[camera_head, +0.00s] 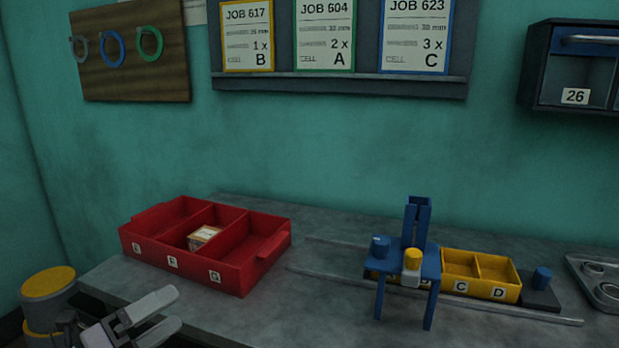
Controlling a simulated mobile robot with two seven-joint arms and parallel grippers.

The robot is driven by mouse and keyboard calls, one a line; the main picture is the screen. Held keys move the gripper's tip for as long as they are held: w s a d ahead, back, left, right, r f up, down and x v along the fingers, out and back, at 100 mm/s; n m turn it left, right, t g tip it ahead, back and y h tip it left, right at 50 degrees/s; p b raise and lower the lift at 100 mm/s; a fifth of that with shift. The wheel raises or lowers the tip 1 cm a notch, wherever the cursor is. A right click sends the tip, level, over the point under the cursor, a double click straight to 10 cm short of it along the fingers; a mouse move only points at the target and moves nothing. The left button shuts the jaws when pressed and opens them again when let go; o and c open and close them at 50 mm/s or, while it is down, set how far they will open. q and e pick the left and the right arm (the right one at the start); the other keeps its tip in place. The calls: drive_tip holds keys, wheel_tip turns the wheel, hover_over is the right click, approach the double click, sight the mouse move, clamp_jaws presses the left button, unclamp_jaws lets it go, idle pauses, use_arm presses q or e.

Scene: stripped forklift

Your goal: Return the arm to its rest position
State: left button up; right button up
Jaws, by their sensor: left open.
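My left gripper (160,315) shows at the bottom left of the head view, in front of the workbench's front edge. Its two pale fingers are apart with nothing between them. It is apart from the red tray, which lies beyond it. My right gripper is not in the view.
A red tray (240,279) marked E, F, G stands on the grey bench (330,320), a small box (203,236) in its middle compartment. A blue stand (428,265) straddles a yellow tray (508,292) near rails. A yellow-topped drum (48,283) stands left of the bench.

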use_arm(q)
drive_tip(key=s+d+f+n+g+y+p, duration=0.1)
drive_tip(key=s+f+n+g+y, duration=0.1)
drive_tip(key=s+f+n+y, duration=0.3)
drive_tip(key=s+d+f+n+g+y+p, duration=0.1)
drive_tip(key=s+f+n+y, duration=0.4)
drive_tip(key=s+f+n, duration=0.9)
wheel_tip(320, 180, down, 7)
drive_tip(key=n+g, duration=0.1)
drive_tip(key=n, duration=0.8)
drive_tip(key=shift+s+d, duration=0.25)
drive_tip(key=shift+d, duration=0.1)
